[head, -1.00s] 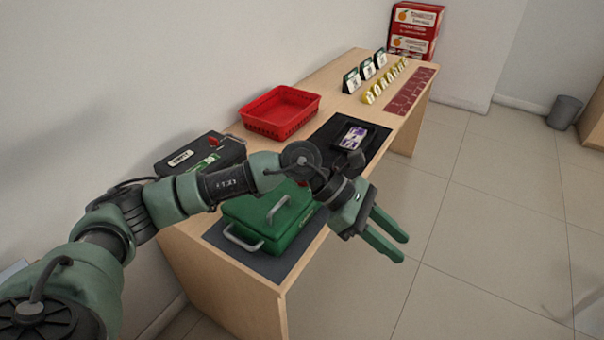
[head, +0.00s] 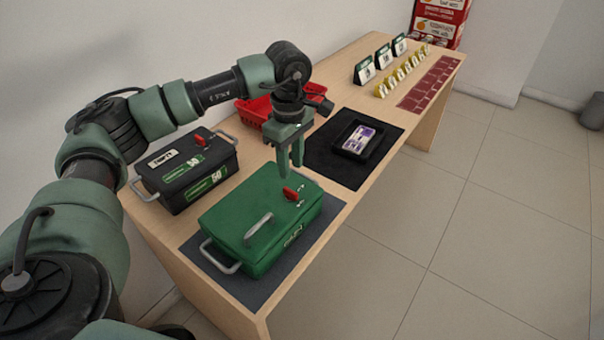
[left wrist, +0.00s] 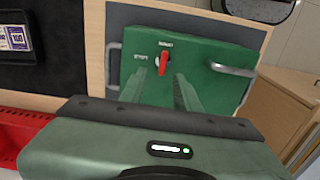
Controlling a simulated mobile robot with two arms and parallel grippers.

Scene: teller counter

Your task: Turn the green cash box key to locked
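The green cash box (head: 250,225) sits closed on a dark mat at the near end of the counter. Its red key (head: 291,194) stands in the lid. In the left wrist view the red key (left wrist: 163,63) lines up with the upper of two small white labels, too small to read surely. My left gripper (head: 290,164) points down just above and behind the key. In the left wrist view its two fingers (left wrist: 160,88) are apart with nothing between them, the key showing just beyond the tips. My right gripper is not in view.
A black cash box (head: 185,170) with its own red key stands left of the green one. A red basket (head: 250,110) is partly behind my left arm. A black mat (head: 318,158) holds a tray with a purple-and-white pack (head: 358,138). Signs and yellow items stand farther back.

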